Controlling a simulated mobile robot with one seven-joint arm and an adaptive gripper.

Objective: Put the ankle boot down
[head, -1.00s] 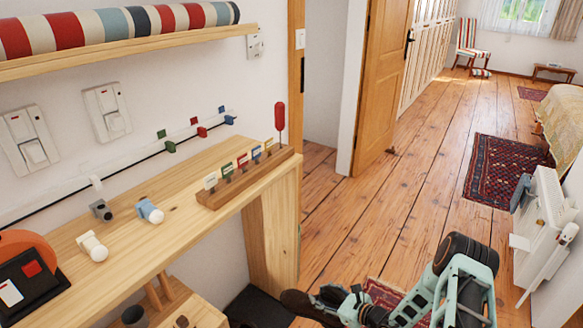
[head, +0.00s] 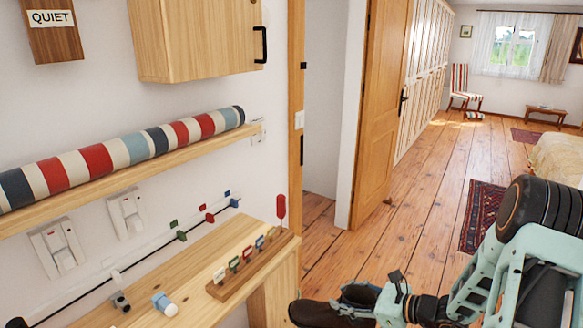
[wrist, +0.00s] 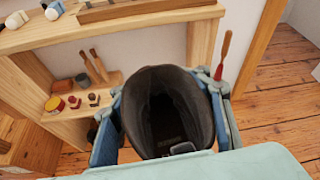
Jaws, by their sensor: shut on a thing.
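The ankle boot (head: 343,308) is dark brown and shows at the bottom of the head view, its toe pointing left. My gripper (head: 384,301) is shut on it at the shaft end. In the wrist view the boot (wrist: 163,112) opens toward the camera, and the fingers of my gripper (wrist: 165,120) press on its left and right sides. The boot is held up in the air in front of the wooden shelf unit. Its sole and what is right below it are hidden.
The shelf unit's wooden top (head: 205,262) carries a pegged rack (head: 248,266) and small knobs. A lower shelf (wrist: 68,112) holds tools and small jars. A striped roll (head: 120,155) lies on a wall shelf. Plank floor (head: 420,200) is open beyond, with a patterned rug (head: 482,215).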

